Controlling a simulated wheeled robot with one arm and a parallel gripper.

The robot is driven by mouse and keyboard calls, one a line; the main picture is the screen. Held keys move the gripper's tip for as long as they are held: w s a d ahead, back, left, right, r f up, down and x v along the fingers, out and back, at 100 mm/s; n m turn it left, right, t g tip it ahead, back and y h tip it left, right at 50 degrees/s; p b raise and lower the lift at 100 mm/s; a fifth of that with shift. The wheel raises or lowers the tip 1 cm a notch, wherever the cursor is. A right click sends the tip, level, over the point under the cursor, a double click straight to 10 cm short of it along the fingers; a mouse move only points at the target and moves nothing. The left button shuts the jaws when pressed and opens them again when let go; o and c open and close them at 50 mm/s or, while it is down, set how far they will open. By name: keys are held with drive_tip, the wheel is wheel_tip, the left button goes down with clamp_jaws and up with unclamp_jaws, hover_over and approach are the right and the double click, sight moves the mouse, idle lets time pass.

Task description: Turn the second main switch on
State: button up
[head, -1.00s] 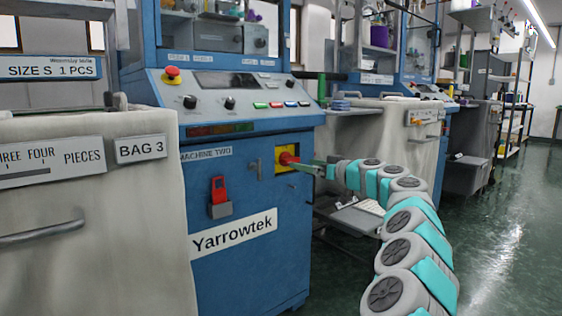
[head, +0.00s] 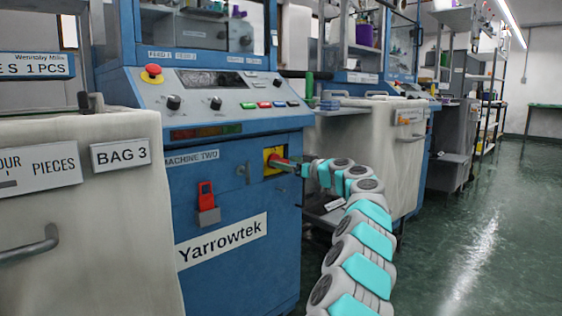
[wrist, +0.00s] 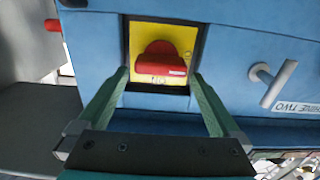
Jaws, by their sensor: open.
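The main switch (head: 270,153) of the blue machine labelled MACHINE TWO is a red rotary handle on a yellow plate, on the machine's front. In the wrist view the red handle (wrist: 162,62) fills the middle, with its bar lying across the picture. A short label, upside down and apparently ON, shows beside it on the yellow plate (wrist: 187,38). My gripper (wrist: 159,78) is open, its green fingers on either side of the handle's lower part. I cannot tell whether they touch it. In the head view my gripper (head: 296,167) reaches the switch from the right.
A small metal T-handle (wrist: 278,84) is beside the switch. A red padlock-like latch (head: 207,203) is lower left on the machine. A red mushroom button (head: 152,73) tops the control panel. A bin labelled BAG 3 (head: 75,215) stands at left. Floor (head: 470,230) at right is clear.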

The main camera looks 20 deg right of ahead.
drive_tip(key=shift+x, duration=1.4)
drive_tip(key=shift+f, duration=0.1)
drive_tip(key=c, duration=1.2)
drive_tip(key=shift+o, duration=0.2)
